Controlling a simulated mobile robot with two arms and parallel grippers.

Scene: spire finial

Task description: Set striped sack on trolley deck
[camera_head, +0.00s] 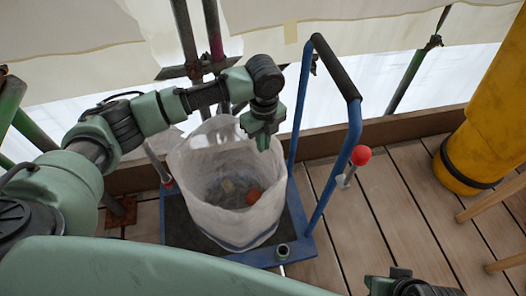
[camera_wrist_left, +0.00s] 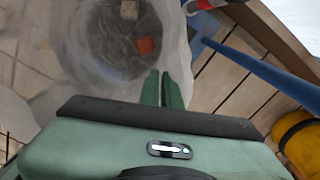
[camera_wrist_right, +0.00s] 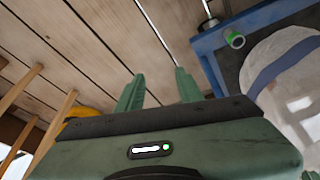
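The striped sack (camera_head: 215,215) is a whitish open-topped bag with a blue band near its base. It stands roughly upright over the dark deck of the blue trolley (camera_head: 176,222). Small rubble pieces lie inside it. My left gripper (camera_head: 262,143) is at the sack's far right rim, its fingers close together on the rim; the left wrist view shows these fingers (camera_wrist_left: 162,88) against the sack wall (camera_wrist_left: 180,45). The right wrist view shows my right gripper (camera_wrist_right: 158,90) open and empty, with the sack (camera_wrist_right: 290,85) and trolley corner (camera_wrist_right: 212,42) to its right.
The trolley's blue handle (camera_head: 355,120) rises behind and right of the sack. A red-knobbed post (camera_head: 360,156) stands right of it. A yellow column (camera_head: 485,130) and wooden legs (camera_head: 495,200) are at the right. Plank floor (camera_head: 385,220) between is clear. Scaffold poles stand behind.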

